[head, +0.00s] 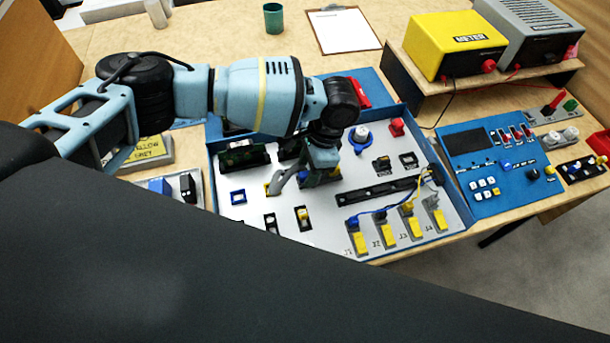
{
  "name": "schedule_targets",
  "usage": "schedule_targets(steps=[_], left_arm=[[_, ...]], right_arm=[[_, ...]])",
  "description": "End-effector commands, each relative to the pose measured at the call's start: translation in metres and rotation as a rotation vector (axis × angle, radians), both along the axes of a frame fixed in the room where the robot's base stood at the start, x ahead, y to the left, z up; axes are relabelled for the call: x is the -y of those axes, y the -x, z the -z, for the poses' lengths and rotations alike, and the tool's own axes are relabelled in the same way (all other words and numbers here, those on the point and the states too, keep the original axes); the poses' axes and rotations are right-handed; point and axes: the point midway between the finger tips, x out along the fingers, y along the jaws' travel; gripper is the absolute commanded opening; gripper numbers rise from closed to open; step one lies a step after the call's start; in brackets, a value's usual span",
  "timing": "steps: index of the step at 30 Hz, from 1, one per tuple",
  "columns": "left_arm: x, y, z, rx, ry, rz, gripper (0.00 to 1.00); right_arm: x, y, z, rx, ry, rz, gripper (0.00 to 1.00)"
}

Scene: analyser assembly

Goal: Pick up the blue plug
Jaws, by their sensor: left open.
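My left gripper (291,184) reaches down over the middle of the blue-edged panel (330,225). Its fingers are apart, close above the panel, and I see nothing held between them. Several blue parts show, and I cannot tell for certain which is the blue plug. A small blue piece (353,221) with a blue wire sits above a yellow connector at the panel's front. The gripper hides part of the panel. My right gripper is not in view.
Several yellow connectors (388,233) line the panel's front right. A blue control box (489,165) stands to the right. The yellow meter (455,44) and a grey unit (528,30) are on a shelf behind.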

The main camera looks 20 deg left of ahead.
Motion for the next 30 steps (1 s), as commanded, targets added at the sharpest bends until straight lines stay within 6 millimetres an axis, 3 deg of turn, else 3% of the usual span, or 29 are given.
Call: schedule_targets(steps=[3, 11, 20, 30], left_arm=[[-0.0019, 0.0018, 0.0096, -0.002, 0.0, 0.001, 0.42], [-0.0023, 0.0019, 0.0108, -0.001, 0.0, 0.0, 0.41], [-0.0021, 0.0019, 0.0106, -0.001, 0.0, 0.0, 0.01], [-0.002, 0.0019, 0.0098, -0.001, 0.001, 0.0, 0.0]], right_arm=[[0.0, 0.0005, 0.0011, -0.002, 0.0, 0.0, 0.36], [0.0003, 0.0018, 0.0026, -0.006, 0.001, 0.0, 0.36], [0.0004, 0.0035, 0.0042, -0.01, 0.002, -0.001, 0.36], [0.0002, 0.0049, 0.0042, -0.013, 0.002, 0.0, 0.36]])
